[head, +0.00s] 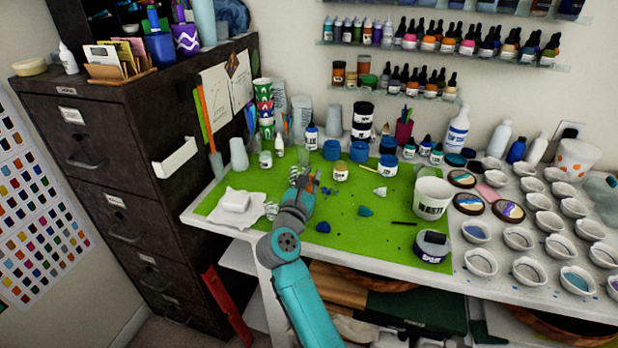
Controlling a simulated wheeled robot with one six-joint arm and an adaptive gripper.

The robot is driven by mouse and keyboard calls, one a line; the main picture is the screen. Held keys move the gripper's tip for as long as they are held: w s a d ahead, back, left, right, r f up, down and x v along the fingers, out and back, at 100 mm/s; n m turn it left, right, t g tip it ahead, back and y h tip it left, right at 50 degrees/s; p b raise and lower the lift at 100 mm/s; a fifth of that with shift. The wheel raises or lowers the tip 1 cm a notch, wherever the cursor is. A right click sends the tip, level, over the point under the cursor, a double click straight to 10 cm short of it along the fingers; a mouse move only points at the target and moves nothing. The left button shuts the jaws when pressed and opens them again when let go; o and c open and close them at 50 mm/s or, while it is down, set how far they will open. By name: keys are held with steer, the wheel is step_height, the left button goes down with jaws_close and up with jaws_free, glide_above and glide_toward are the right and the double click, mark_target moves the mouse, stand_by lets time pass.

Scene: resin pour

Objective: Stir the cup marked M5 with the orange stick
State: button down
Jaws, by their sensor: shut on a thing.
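I cannot pick out the orange stick with certainty. A white cup (432,197) with a dark printed mark stands at the mat's right edge, to the right of my gripper and apart from it.
A white block (235,201) lies on a crumpled sheet left of my arm. Several blue-lidded jars (359,151) stand behind. A dark-lidded tub (432,246) is at the front right. Several small white bowls (481,262) fill the right side. The mat's front middle is mostly clear.

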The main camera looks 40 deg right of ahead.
steer(key=shift+w+a, duration=0.15)
steer(key=shift+a, duration=0.1)
step_height(320, 180, up, 6)
steer(key=s, duration=0.1)
steer(key=shift+s, duration=0.2)
stand_by(0.7)
steer(key=shift+r, duration=0.1)
